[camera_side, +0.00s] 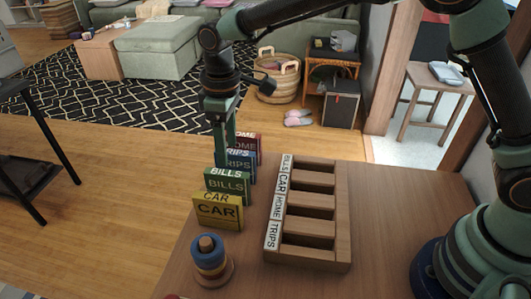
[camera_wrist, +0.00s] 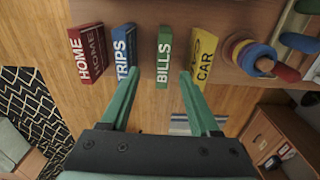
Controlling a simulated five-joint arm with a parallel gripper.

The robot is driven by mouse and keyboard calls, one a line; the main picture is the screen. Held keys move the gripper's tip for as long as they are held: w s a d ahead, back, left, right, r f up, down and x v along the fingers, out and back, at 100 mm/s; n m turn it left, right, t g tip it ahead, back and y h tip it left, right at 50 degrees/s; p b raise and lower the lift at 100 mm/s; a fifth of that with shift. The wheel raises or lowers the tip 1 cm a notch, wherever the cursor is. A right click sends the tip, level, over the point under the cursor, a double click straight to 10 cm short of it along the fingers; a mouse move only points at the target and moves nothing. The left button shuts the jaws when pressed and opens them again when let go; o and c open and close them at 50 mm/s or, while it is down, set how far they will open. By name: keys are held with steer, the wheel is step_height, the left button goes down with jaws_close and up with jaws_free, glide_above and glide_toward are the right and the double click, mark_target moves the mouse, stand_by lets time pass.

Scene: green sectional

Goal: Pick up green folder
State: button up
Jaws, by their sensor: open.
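The green folder (camera_side: 228,184), labelled BILLS, stands upright on the table in the row of folders, between the blue TRIPS folder (camera_side: 240,164) and the yellow CAR folder (camera_side: 218,211). In the wrist view the green folder (camera_wrist: 164,57) lies ahead of and between my two fingers, apart from them. My gripper (camera_side: 224,152) is open and empty, above the row in the side view. In the wrist view its fingertips (camera_wrist: 158,74) spread wide, the left one near the TRIPS folder (camera_wrist: 124,50) and the right one near the CAR folder (camera_wrist: 201,57).
A red HOME folder (camera_side: 247,146) stands at the far end of the row. A wooden rack (camera_side: 343,215) with several slots, labelled BILLS, CAR, HOME, TRIPS, lies to the right. A ring stacker (camera_side: 209,262) stands near the front. The table right of the rack is clear.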

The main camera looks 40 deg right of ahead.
mark_target(228, 189)
steer(key=shift+a+f, duration=0.5)
steer(key=shift+f, duration=0.3)
step_height(228, 189, down, 12)
steer(key=shift+w+r, duration=0.1)
steer(key=shift+r, duration=0.05)
jaws_close()
